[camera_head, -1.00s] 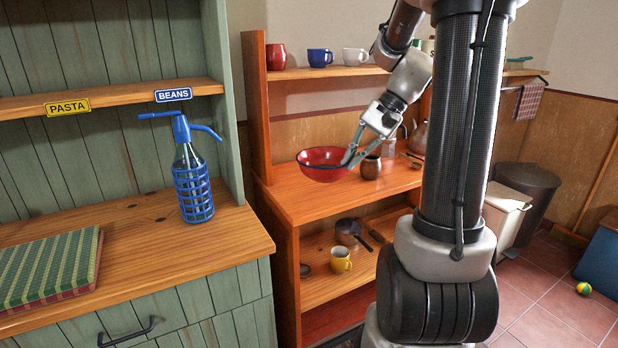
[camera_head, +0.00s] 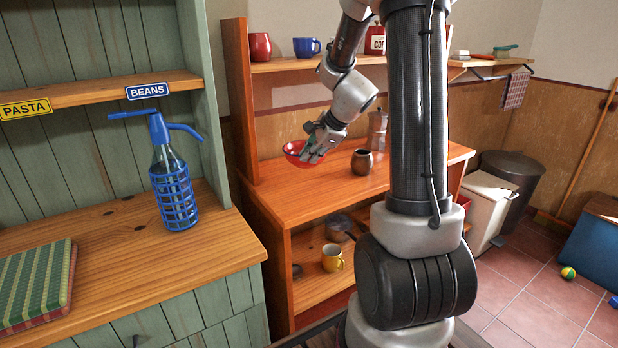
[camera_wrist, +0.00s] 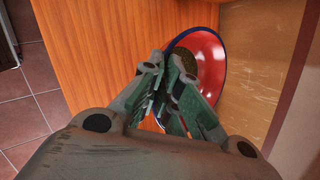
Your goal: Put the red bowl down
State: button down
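The red bowl (camera_head: 296,157), red inside with a dark rim, is at the back of the wooden counter (camera_head: 300,200). It also shows in the wrist view (camera_wrist: 208,62), close to the wall behind. My gripper (camera_head: 314,153) is at the bowl's right front side. In the wrist view, my fingers (camera_wrist: 168,68) are close together, one on each side of the rim, and look shut on it. They hide the near part of the rim. The bowl looks roughly level; I cannot tell whether its base touches the counter.
A brown pot (camera_head: 362,162) and a metal coffee maker (camera_head: 377,130) stand right of the bowl. A shelf above holds a red mug (camera_head: 260,46) and a blue cup (camera_head: 306,47). A wooden side panel (camera_head: 238,100) bounds the counter's left. The front of the counter is clear.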

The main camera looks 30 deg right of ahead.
notch_tip(320, 180, down, 6)
jog(key=shift+f, duration=0.25)
jog(key=c, duration=1.7)
grip_release()
jog(key=shift+o, duration=0.3)
jog(key=shift+r, duration=0.1)
jog(key=v, duration=1.2)
jog(key=s+a+r+n+g, duration=0.1)
jog(key=s+a+r+n, duration=0.2)
jog(key=s+a+n, duration=0.25)
jog(key=s+a+r+n+g, duration=0.1)
jog(key=s+a+r+n, duration=0.3)
jog(key=s+n, duration=0.3)
jog(key=s+n+h, duration=0.2)
jog(key=s+n, duration=0.6)
jog(key=s, duration=0.2)
jog(key=shift+d+r+n+g, duration=0.2)
jog(key=shift+r+n+g, duration=0.15)
jog(key=shift+r, duration=0.1)
